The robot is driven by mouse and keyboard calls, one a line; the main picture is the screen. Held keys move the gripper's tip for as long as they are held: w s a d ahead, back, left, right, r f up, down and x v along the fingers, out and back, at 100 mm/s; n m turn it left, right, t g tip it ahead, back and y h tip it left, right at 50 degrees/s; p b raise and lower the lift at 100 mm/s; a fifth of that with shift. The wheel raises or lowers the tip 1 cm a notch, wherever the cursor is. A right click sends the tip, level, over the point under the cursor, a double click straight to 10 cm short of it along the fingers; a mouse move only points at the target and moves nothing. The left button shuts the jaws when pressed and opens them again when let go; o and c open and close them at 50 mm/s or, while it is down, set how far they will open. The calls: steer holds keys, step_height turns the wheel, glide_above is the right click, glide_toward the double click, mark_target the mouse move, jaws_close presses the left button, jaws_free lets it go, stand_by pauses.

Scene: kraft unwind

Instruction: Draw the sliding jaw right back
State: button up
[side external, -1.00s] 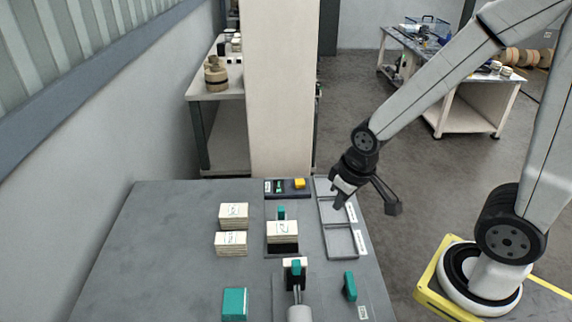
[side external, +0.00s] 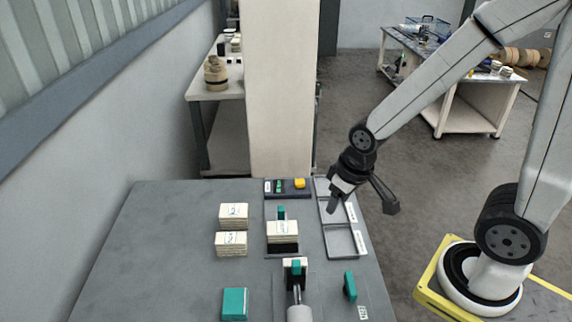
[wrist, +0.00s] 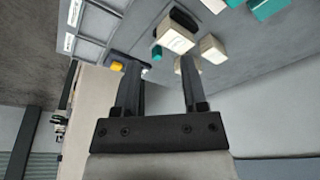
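What looks like the sliding jaw is a pale block with a teal piece (side external: 295,268) at the front of the table, joined by a rod to a grey cylinder (side external: 299,313). Behind it, a kraft-coloured stack (side external: 283,230) sits in a black holder (side external: 284,249), with a small teal piece (side external: 281,211) at its back. My gripper (side external: 334,207) hangs over the grey trays, behind and right of the jaw, apart from it. In the wrist view my gripper (wrist: 160,64) has its fingers spread with nothing between them. I cannot clearly pick out the jaw there.
Two pale stacks (side external: 233,215) stand left of the holder. A teal block (side external: 235,303) lies front left, and a teal upright piece (side external: 350,287) stands right of the jaw. Grey trays (side external: 340,240) line the right edge.

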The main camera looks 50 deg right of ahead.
steer(key=w+d+f+m+g, duration=0.1)
steer(key=w+m, duration=0.3)
steer(key=w, duration=0.6)
steer(key=shift+f, duration=0.9)
steer(key=m+g, duration=0.2)
steer(key=m, duration=0.3)
glide_above(281, 208)
step_height(281, 208, down, 7)
steer(key=shift+f, duration=0.1)
steer(key=shift+f, duration=0.1)
steer(key=shift+f, duration=3.8)
jaws_close()
